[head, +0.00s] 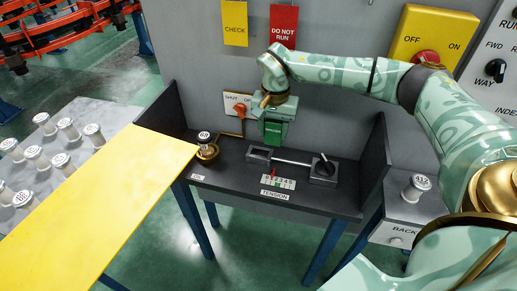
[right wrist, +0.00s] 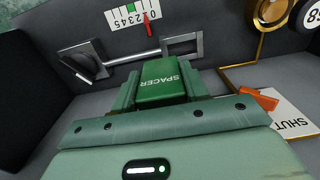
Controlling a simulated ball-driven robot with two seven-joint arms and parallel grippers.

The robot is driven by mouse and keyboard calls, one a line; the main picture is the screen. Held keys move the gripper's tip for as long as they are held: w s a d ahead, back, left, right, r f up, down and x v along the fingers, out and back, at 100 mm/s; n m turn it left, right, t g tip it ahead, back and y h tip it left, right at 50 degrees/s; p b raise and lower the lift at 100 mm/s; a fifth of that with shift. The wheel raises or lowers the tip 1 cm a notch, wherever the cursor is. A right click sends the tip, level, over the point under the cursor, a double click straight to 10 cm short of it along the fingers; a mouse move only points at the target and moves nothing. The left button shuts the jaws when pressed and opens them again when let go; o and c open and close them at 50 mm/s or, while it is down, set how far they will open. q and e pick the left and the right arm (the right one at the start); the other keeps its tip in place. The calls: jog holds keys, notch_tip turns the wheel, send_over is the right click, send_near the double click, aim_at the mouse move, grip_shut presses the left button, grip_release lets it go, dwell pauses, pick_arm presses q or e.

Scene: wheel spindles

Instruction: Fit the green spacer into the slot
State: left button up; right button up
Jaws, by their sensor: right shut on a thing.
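The green spacer (head: 273,131), a block lettered SPACER, hangs in my right gripper (head: 275,120), in front of the grey wall and above the back of the dark bench. In the right wrist view the spacer (right wrist: 160,80) sits between the two green fingers, which are shut on it. Below it in the head view is a grey fixture (head: 259,155) with a bar running right to a black lever block (head: 323,170). The fixture's frame also shows in the right wrist view (right wrist: 182,48). My left gripper is not in view.
A TENSION scale (head: 278,183) with a red pointer lies in front of the fixture. A spindle (head: 205,143) stands in a brass holder at left. An orange SHUT switch (head: 240,108) is on the wall. Raised side panels (head: 373,150) flank the bench; a yellow surface (head: 110,205) lies left.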

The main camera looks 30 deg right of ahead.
jog(key=w+f, duration=0.1)
jog(key=w+a+f+b, duration=0.1)
jog(key=f, duration=0.1)
jog(key=w+a+f, duration=0.1)
jog(key=shift+f+b, duration=0.25)
jog(key=shift+b, duration=0.1)
jog(key=f, duration=0.2)
jog(key=f+b, duration=0.1)
jog(key=shift+w+a+f, duration=0.1)
jog(key=shift+w+f, duration=0.15)
jog(key=shift+f, duration=0.15)
jog(key=shift+r, duration=0.1)
jog(key=o, duration=1)
